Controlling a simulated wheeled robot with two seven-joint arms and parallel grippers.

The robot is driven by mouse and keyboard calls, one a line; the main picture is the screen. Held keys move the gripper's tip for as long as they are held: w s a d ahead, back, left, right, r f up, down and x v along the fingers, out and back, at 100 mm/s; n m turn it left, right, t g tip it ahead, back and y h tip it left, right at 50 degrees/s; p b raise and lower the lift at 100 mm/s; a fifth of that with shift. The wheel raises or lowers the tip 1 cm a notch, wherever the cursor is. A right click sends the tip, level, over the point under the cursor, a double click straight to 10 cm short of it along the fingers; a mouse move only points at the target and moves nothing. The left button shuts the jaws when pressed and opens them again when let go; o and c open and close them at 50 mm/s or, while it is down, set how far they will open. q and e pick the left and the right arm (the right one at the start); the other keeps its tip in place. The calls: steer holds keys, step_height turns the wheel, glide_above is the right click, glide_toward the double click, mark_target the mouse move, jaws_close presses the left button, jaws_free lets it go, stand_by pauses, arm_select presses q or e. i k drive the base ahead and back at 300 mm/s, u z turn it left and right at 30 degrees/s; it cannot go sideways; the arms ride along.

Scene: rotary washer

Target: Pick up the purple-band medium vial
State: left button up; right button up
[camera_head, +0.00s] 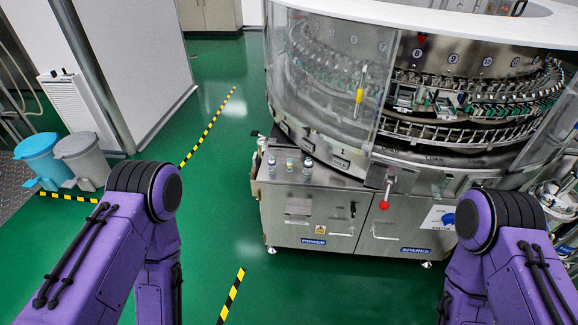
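Three small vials stand upright in a row on the steel ledge (335,178) at the left front of the rotary washer. They are the left vial (271,162), the middle vial (290,164) and the right vial (308,166). They are too small here for me to tell surely which one has the purple band. My two purple arms come in at the lower left and lower right, well short of the ledge. Both forearms run down out of the bottom of the picture, so neither gripper shows.
The washer has a curved clear guard (325,75) behind the vials. A red-knobbed lever (384,204) sticks out right of them. Steel cabinets (310,220) stand below. A blue bin (40,158) and grey bin (84,158) are far left. Green floor (215,200) lies open left of the washer.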

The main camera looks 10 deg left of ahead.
mark_target(272, 161)
steer(key=i, duration=1.25)
steer(key=z, duration=0.45)
